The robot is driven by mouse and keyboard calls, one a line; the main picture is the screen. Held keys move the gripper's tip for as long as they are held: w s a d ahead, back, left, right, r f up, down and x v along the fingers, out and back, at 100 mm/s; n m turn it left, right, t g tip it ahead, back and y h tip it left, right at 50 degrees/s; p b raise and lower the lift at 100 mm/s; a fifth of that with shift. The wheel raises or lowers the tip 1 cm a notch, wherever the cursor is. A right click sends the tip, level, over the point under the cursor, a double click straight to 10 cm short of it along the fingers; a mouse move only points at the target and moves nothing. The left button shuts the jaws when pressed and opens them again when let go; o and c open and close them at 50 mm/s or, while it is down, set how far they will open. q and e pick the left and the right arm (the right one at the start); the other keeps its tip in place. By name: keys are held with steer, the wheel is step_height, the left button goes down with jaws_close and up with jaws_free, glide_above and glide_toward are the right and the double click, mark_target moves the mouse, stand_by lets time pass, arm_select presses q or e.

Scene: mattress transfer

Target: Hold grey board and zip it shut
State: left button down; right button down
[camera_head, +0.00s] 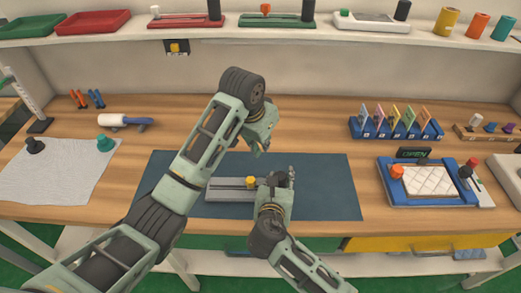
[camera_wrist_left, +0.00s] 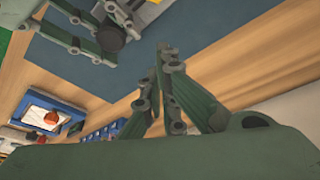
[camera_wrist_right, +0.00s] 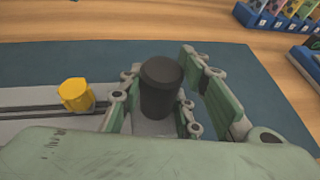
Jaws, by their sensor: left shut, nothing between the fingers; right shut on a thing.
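The grey board (camera_head: 222,194) lies flat on the dark blue mat (camera_head: 335,185). Its yellow zip slider (camera_head: 251,182) stands on the rail and also shows in the right wrist view (camera_wrist_right: 76,93), left of the black post. My right gripper (camera_head: 283,178) is shut on the black post (camera_wrist_right: 161,88) at the board's right end, one finger on each side of it. My left gripper (camera_head: 262,150) is shut and empty, above and behind the board, apart from the slider. Its closed fingertips show in the left wrist view (camera_wrist_left: 165,52).
A blue frame with a white quilted pad (camera_head: 432,181) sits at the right. A blue rack of coloured cards (camera_head: 395,126) stands behind it. A grey cloth (camera_head: 55,170) lies at the left. The mat's right part is clear.

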arm_select(q)
steer(key=x, duration=0.7)
steer(key=shift+w+d+f, duration=0.1)
steer(key=shift+f, duration=0.3)
arm_select(e)
steer(key=shift+r, duration=0.1)
arm_select(q)
steer(key=shift+f, duration=0.35)
steer(key=shift+s+a+r, duration=0.1)
steer(key=shift+s+a, duration=0.4)
steer(key=shift+s, duration=0.3)
steer(key=shift+s+a, duration=0.55)
steer(key=shift+s, duration=0.25)
steer(key=a, duration=1.2)
steer(key=shift+s, duration=0.15)
arm_select(e)
steer(key=shift+w+d, duration=0.1)
arm_select(q)
steer(key=shift+d, duration=0.1)
